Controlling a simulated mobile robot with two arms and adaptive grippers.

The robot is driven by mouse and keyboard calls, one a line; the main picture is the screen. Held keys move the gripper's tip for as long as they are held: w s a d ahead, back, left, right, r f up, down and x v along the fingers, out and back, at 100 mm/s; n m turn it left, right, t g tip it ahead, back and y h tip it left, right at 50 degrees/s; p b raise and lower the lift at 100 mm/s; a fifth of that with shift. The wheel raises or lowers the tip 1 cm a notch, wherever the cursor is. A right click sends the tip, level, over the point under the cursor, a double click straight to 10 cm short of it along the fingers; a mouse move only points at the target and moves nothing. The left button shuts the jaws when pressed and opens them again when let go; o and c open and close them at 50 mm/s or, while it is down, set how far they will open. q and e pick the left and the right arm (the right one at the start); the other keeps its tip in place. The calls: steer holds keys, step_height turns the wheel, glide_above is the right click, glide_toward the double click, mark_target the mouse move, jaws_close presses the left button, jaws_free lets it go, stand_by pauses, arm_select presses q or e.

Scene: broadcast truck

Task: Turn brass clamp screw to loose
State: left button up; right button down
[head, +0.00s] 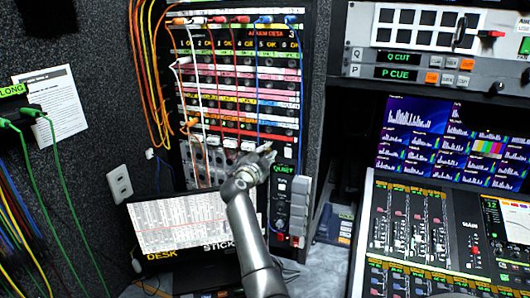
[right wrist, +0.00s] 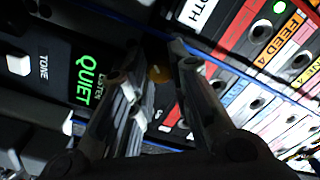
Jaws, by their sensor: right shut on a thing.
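The brass clamp screw (right wrist: 158,74) shows in the right wrist view as a small round golden-brown piece between my right fingertips, partly hidden by them. My right gripper (right wrist: 155,78) is shut on it, with one finger at each side. In the head view my right gripper (head: 264,155) is at the lower right of the patch panel, just above the black QUIET unit. The screw cannot be made out there, as the gripper covers that spot. How far the screw is turned cannot be told. My left gripper is not in view.
The patch panel (head: 240,104) carries several hanging cables, with a blue cable (head: 258,80) running down close to my gripper. The QUIET unit (head: 281,210) stands beside my arm. A DESK screen (head: 190,225) is at the lower left, a mixing console (head: 440,235) at the right.

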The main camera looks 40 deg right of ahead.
steer(key=m, duration=0.3)
steer(key=shift+m, duration=0.4)
steer(key=m+b, duration=0.1)
steer(key=m, duration=0.2)
steer(key=shift+f+m, duration=0.15)
steer(key=shift+m, duration=0.15)
steer(key=m+b, duration=0.2)
steer(key=m, duration=0.2)
steer(key=shift+f+m, duration=0.1)
steer(key=shift+m, duration=0.2)
steer(key=m+b, duration=0.2)
steer(key=m, duration=0.1)
steer(key=shift+f+m+b, duration=0.1)
steer(key=shift+m+b, duration=0.2)
steer(key=shift+b, duration=0.05)
steer(key=m+b, duration=1.1)
steer(key=b, duration=0.1)
steer(key=shift+f, duration=0.15)
steer(key=shift+m+b, duration=1.1)
steer(key=shift+b, duration=0.15)
steer(key=shift+r, duration=0.2)
